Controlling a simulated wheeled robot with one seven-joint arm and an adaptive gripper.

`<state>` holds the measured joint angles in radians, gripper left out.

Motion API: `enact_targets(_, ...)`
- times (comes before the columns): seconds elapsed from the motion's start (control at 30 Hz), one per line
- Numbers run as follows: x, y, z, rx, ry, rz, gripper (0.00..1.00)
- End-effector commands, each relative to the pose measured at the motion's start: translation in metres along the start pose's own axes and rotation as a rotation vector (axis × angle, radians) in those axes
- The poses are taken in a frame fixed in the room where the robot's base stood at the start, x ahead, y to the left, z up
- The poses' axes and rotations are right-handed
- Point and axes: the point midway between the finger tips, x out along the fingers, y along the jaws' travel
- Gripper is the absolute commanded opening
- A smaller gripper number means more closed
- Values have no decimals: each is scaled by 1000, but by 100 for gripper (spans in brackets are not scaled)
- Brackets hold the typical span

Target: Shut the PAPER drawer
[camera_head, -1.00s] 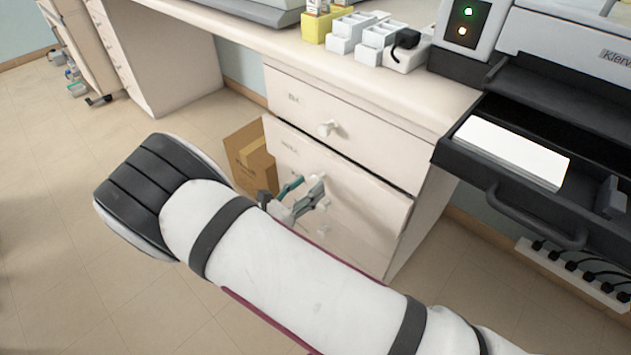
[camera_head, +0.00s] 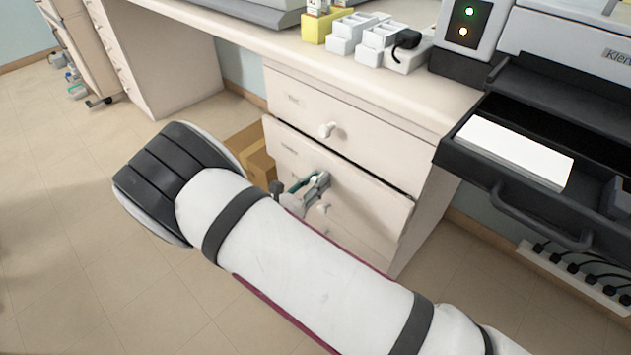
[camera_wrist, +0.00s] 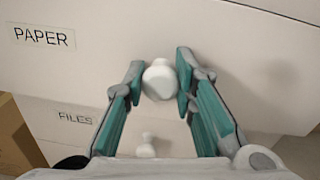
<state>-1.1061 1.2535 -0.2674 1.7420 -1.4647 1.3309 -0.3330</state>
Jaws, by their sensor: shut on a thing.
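The PAPER drawer (camera_wrist: 90,65) is the cream front with the "PAPER" label in the wrist view. In the head view this drawer front (camera_head: 365,190) is the second one down and stands slightly out from the cabinet, with a dark gap along its top. My gripper (camera_wrist: 160,72) has its teal-backed fingers on either side of the drawer's round white knob (camera_wrist: 160,82), shut on it. In the head view my gripper (camera_head: 320,180) is at the drawer front, partly hidden by my arm.
The FILES drawer (camera_wrist: 75,118) is below, with its own knob (camera_wrist: 146,148). An upper drawer (camera_head: 350,125) looks shut. A cardboard box (camera_head: 258,160) stands left of the cabinet. A black printer tray (camera_head: 545,205) with white paper juts out at right.

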Motion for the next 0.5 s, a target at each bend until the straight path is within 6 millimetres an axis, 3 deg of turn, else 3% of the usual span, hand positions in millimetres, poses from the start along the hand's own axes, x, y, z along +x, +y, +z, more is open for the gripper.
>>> enact_targets(0.3,31,-2,-1,-1,0,-1,0)
enact_targets(0.5,33,-2,0,-1,-1,0,0)
